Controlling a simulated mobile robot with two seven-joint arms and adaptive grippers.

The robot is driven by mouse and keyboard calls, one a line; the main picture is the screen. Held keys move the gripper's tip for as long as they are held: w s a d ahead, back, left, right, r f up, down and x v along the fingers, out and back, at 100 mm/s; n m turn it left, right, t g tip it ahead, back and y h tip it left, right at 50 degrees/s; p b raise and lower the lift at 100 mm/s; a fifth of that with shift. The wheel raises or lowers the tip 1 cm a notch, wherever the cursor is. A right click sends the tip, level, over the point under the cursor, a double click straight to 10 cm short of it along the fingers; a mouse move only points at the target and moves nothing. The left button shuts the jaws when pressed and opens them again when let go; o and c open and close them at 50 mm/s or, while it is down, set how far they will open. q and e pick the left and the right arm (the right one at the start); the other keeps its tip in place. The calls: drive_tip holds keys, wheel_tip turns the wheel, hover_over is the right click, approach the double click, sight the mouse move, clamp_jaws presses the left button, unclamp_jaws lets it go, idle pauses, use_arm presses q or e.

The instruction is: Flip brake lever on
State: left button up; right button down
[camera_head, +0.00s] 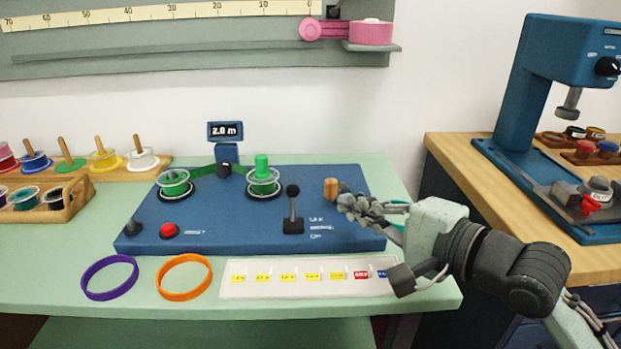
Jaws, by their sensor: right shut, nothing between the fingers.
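A black lever with a round knob (293,205), which looks like the brake lever, stands about upright on a dark base near the front of the blue machine panel (230,218). My right gripper (343,203) is shut and empty. It is over the right part of the panel, to the right of the lever and apart from it. A wooden knob (331,188) shows just beside the fingertips; I cannot tell whether they touch it. My left gripper is not in view.
On the panel are two spools of green ribbon (174,184), (263,182), a red button (169,230) and a small display (225,131). In front lie a purple ring (109,278), an orange ring (183,278) and a white label strip (300,290). A blue press (532,110) stands right.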

sight(293, 204)
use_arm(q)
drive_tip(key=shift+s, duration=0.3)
use_arm(e)
drive_tip(key=shift+s, duration=0.15)
drive_tip(key=shift+a, duration=0.1)
drive_tip(key=x, duration=0.8)
drive_tip(key=shift+w+a, duration=0.25)
drive_tip(key=shift+w, duration=0.1)
drive_tip(key=shift+w+a+f, duration=0.1)
drive_tip(key=shift+w+a, duration=0.1)
drive_tip(key=shift+w, duration=0.1)
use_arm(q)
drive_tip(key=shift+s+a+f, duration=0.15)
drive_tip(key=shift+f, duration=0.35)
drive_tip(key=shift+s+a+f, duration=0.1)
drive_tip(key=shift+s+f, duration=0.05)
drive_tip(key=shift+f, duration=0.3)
use_arm(e)
drive_tip(key=shift+w+a+f, duration=0.1)
drive_tip(key=shift+w+a, duration=0.05)
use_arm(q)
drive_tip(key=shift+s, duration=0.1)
